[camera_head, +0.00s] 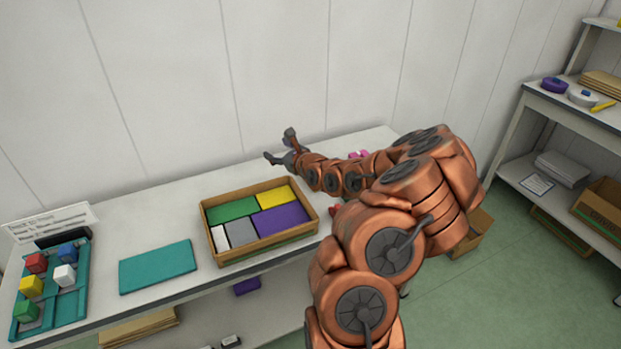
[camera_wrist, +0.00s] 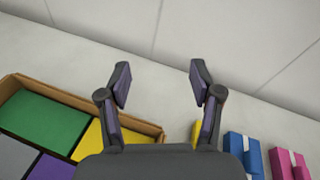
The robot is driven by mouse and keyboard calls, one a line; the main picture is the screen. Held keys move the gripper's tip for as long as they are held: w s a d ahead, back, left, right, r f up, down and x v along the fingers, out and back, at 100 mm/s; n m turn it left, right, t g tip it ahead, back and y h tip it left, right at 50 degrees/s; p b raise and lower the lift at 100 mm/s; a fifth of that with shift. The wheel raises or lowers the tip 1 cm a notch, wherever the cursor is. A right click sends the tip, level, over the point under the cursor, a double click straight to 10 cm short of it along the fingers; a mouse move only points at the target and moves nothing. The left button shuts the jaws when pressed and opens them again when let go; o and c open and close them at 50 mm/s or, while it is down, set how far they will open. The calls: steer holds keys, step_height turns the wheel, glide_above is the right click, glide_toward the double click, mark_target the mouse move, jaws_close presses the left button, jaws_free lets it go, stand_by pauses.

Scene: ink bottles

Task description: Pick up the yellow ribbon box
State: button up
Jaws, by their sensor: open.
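In the wrist view a small yellow box (camera_wrist: 197,132) stands on the table, mostly hidden behind my right finger. A blue box (camera_wrist: 236,142) with a pale blue ribbon band and a pink box (camera_wrist: 281,162) with a white band stand to its right. I cannot see whether the yellow one has a band. My gripper (camera_wrist: 160,82) is open and empty over the table, with the yellow box at its right finger. In the head view my gripper (camera_head: 279,146) is beyond the cardboard tray. My arm hides the yellow box there; a bit of pink (camera_head: 358,154) shows.
A cardboard tray (camera_head: 269,255) holds green, yellow, purple, grey and white blocks, left of my gripper. A teal mat (camera_head: 157,267) and a teal rack (camera_head: 75,306) of coloured cubes lie further left. The back wall is close behind the table. Shelves stand right.

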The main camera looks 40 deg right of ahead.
steer(key=s+d+f+m+g+h, duration=0.1)
steer(key=s+d+f, duration=0.1)
steer(key=d+f, duration=0.1)
steer(key=s+d+f+m+g+h, duration=0.1)
steer(key=s+d+f+m, duration=0.1)
steer(key=f, duration=0.2)
steer(key=s+d+f+m+g, duration=0.1)
steer(key=s+d+f+m, duration=0.1)
steer(key=d+f, duration=0.1)
steer(key=shift+s+d+f+h, duration=0.25)
steer(key=shift+s+d+h, duration=0.05)
steer(key=shift+h, duration=0.1)
steer(key=shift+d+f, duration=0.2)
steer(key=shift+f, duration=0.1)
steer(key=shift+x, duration=1.15)
steer(key=shift+d+p+x, duration=0.2)
steer(key=shift+p+x, duration=0.55)
steer(key=shift+x, duration=1.05)
steer(key=shift+w+d+f, duration=0.25)
steer(key=shift+w+f, duration=0.15)
steer(key=shift+w, duration=0.15)
jaws_close()
